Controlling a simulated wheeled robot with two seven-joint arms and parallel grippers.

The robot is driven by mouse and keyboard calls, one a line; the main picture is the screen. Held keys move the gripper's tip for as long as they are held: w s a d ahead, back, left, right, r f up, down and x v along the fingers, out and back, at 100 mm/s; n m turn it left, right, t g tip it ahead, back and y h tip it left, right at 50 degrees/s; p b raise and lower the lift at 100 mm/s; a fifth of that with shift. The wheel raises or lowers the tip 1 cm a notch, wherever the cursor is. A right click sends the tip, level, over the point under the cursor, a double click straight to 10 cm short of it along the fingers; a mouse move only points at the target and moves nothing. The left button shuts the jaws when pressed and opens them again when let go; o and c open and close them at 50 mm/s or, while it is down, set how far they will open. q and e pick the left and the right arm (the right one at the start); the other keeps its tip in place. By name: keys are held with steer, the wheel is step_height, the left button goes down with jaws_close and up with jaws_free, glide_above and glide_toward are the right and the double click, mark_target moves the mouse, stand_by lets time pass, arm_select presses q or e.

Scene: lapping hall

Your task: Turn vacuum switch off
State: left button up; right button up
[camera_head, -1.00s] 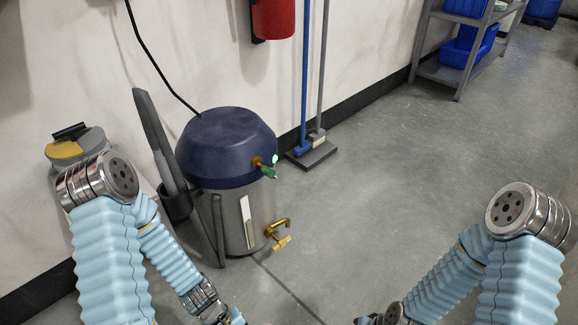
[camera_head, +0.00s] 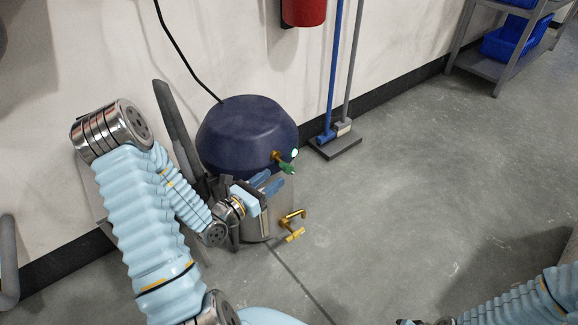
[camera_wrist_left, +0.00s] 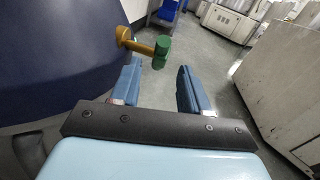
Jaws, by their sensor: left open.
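The vacuum (camera_head: 247,135) stands by the wall, with a dark blue domed lid and a steel drum below. Its switch is a brass stem with a green tip (camera_head: 287,167) on the lid's right side, beside a small lit green lamp (camera_head: 294,153). In the left wrist view the green tip (camera_wrist_left: 161,51) is just beyond and between the fingertips, nearer the left finger. My left gripper (camera_head: 271,182) is open and empty in front of the drum, just left of and below the switch.
A brass tap (camera_head: 293,225) sticks out low on the drum. A dark hose (camera_head: 178,125) stands at the vacuum's left. A broom base (camera_head: 335,147) and a grey shelf (camera_head: 490,64) with blue bins are behind. The floor to the right is clear.

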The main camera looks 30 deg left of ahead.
mark_target(287, 168)
arm_select(q)
steer(key=x, duration=0.7)
steer(key=shift+w, duration=0.1)
steer(key=shift+f, duration=0.1)
jaws_close()
